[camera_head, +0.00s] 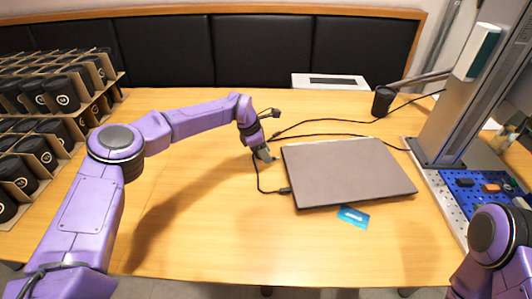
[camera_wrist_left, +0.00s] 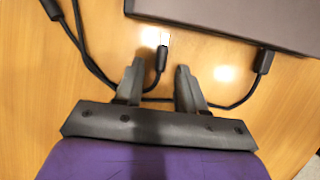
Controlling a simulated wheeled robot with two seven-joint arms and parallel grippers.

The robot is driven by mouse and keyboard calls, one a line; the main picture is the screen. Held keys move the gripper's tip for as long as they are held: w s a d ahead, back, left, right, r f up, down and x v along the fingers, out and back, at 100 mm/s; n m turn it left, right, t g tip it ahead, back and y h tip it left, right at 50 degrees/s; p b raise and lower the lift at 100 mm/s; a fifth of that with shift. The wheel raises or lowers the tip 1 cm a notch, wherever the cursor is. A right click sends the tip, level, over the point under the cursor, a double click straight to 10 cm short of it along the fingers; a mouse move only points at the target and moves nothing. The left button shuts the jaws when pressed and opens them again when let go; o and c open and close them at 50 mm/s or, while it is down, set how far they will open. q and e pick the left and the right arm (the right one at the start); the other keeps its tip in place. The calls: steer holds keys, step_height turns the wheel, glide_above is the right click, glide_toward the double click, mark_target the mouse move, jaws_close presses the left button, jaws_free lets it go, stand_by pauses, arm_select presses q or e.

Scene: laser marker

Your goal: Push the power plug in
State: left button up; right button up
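A closed dark grey laptop (camera_head: 345,172) lies on the table; its edge also shows in the left wrist view (camera_wrist_left: 225,15). A black plug (camera_wrist_left: 161,57) on a cable lies between and slightly beyond my left gripper's fingertips, apart from the laptop. Its cable loops under the gripper to another black connector (camera_wrist_left: 263,62) at the laptop's edge; it also shows in the head view (camera_head: 284,190). I cannot tell how far that connector is seated. My left gripper (camera_wrist_left: 160,75) is open, low over the table left of the laptop (camera_head: 266,156). My right gripper is out of view.
A blue card (camera_head: 354,217) lies in front of the laptop. Black cables (camera_head: 320,122) run behind it. The laser marker's column (camera_head: 470,90) stands at the right, beside a blue tray (camera_head: 462,184). Racks of black cups (camera_head: 50,110) fill the left side. The table's front left is clear.

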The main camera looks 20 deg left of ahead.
mark_target(276, 157)
arm_select(q)
steer(key=shift+d+f, duration=0.2)
steer(key=shift+f, duration=0.25)
jaws_close()
steer(key=shift+w+d+f+b, duration=0.1)
steer(key=shift+w+d+b, duration=0.15)
steer(key=shift+d+b, duration=0.25)
steer(key=shift+w+d+f+b, duration=0.1)
steer(key=shift+w+d+b, duration=0.1)
steer(key=shift+d+b, duration=0.25)
steer(key=shift+w+d+r, duration=0.1)
steer(key=shift+w+d, duration=0.1)
steer(key=shift+r, duration=0.15)
jaws_free()
